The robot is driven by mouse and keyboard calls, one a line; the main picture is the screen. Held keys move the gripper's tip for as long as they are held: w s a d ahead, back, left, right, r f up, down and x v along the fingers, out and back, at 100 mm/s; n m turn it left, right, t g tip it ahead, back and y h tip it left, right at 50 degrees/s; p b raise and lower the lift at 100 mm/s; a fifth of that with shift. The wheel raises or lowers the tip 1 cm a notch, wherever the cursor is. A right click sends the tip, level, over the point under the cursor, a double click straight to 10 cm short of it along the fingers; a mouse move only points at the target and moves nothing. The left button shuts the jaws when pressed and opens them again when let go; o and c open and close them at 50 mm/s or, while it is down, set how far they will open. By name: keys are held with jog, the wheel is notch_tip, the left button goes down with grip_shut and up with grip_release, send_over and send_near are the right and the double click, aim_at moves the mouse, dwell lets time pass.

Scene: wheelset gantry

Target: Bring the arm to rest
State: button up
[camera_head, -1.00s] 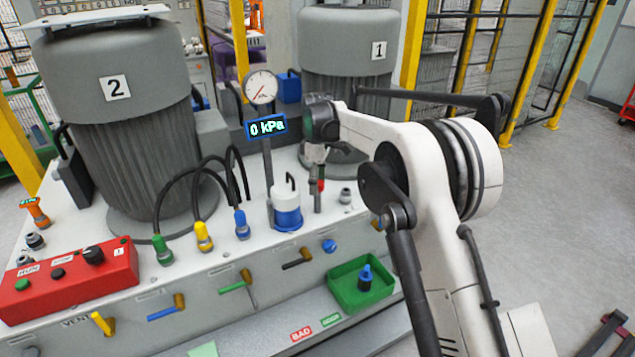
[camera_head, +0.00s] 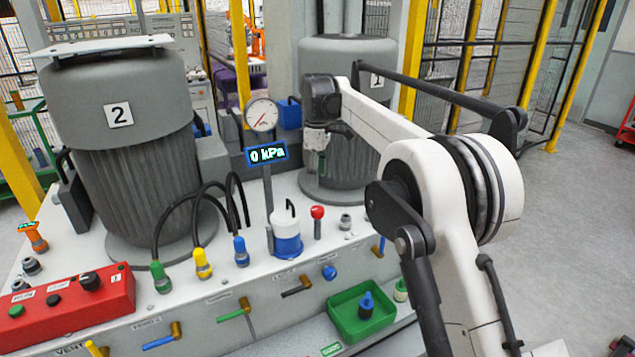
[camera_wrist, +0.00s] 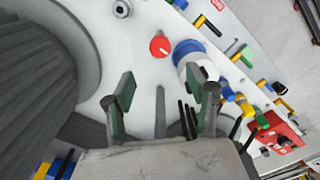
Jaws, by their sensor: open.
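My gripper (camera_head: 321,163) hangs in the air in front of motor 1 (camera_head: 343,120), above the white bench top, with nothing between its fingers. In the wrist view my gripper (camera_wrist: 164,98) shows two green-padded fingers spread apart. The red knob (camera_head: 317,212) on a short post stands below it on the bench. It also shows in the wrist view (camera_wrist: 159,45), beyond the fingertips and clear of them. My arm is bent, with its elbow raised at the right.
A pressure gauge (camera_head: 261,115) reading 0 kPa and a blue-white pot (camera_head: 287,236) stand left of the gripper. Motor 2 (camera_head: 121,150), coloured hose fittings and a red control box (camera_head: 70,303) are further left. A green bin (camera_head: 362,313) sits in front. Floor at right is open.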

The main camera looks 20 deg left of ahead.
dwell(0.4)
jog(key=s+d+r+m+t, duration=0.1)
jog(key=s+d+r+m, duration=0.3)
jog(key=d, duration=0.5)
jog(key=s+d+r+m+t+y, duration=0.15)
jog(key=s+d+r, duration=0.3)
jog(key=d, duration=0.55)
jog(key=s+d+r+m+t+h, duration=0.1)
jog(key=s+d+r+m, duration=0.25)
jog(key=d+r, duration=0.4)
jog(key=s+d+f+m+t, duration=0.1)
jog(key=s+d+f+m, duration=0.1)
jog(key=s+d, duration=0.5)
jog(key=s+d+f+m+t, duration=0.1)
jog(key=s+d+f+m, duration=0.2)
jog(key=s+d, duration=0.35)
jog(key=s+d+f+m, duration=0.2)
jog(key=s+d+f, duration=0.1)
jog(key=s, duration=0.4)
jog(key=s+d+f+m+t, duration=0.1)
jog(key=s+d+f+m, duration=0.1)
jog(key=s+f, duration=0.4)
jog(key=shift+s+d, duration=0.45)
jog(key=shift+d, duration=0.45)
jog(key=shift+t, duration=0.25)
